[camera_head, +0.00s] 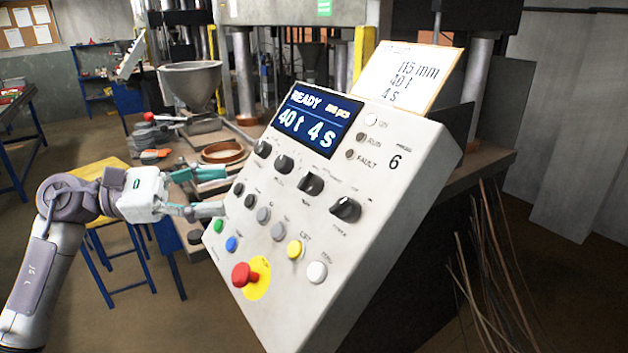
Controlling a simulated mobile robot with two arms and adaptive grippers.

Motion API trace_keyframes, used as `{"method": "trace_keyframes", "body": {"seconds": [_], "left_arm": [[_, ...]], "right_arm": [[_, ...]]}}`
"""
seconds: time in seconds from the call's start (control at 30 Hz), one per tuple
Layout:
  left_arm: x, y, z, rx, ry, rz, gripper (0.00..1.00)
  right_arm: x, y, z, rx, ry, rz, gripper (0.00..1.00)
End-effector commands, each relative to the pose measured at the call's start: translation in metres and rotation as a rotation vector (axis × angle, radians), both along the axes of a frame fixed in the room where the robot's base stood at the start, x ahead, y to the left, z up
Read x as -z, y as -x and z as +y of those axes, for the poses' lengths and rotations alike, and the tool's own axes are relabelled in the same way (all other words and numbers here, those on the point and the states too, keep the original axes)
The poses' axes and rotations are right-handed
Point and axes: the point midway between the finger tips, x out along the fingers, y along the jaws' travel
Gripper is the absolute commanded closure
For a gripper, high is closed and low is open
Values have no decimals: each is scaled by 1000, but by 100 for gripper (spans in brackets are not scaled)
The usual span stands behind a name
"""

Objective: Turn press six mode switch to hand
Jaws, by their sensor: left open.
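The press control panel (335,240), marked 6, is a tilted light grey box. Its display (317,125) reads READY, 40 t and 4 s. A row of black rotary knobs crosses the panel: the far left knob (263,149), the second knob (284,164), the third knob (311,184) and the far right knob (346,209). Their labels are too small to read, so I cannot tell which is the mode switch or where it points. My left gripper (221,190) is open and empty at the panel's left edge, its fingers pointing right toward the lower buttons. My right gripper is not in view.
Below the knobs are several push buttons and a red emergency stop (245,275) on a yellow disc. A card (408,78) reading 115 mm, 40 t, 4 s stands on top of the panel. A cluttered bench with a grey hopper (190,82) lies behind my left gripper.

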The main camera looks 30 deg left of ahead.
Motion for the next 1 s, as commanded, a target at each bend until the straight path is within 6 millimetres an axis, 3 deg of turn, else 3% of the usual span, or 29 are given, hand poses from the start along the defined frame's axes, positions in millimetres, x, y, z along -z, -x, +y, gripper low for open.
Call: {"method": "trace_keyframes", "body": {"seconds": [0.17,0.4,0.6,1.0], "left_arm": [[-4,-11,-15,5,-11,-2,41],[-6,-45,-53,7,-9,0,41],[-5,-71,-82,5,-6,-2,41],[0,-91,-102,1,-3,-1,41]], "right_arm": [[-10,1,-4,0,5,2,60],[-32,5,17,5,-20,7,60],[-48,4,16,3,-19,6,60],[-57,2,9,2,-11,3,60]]}}
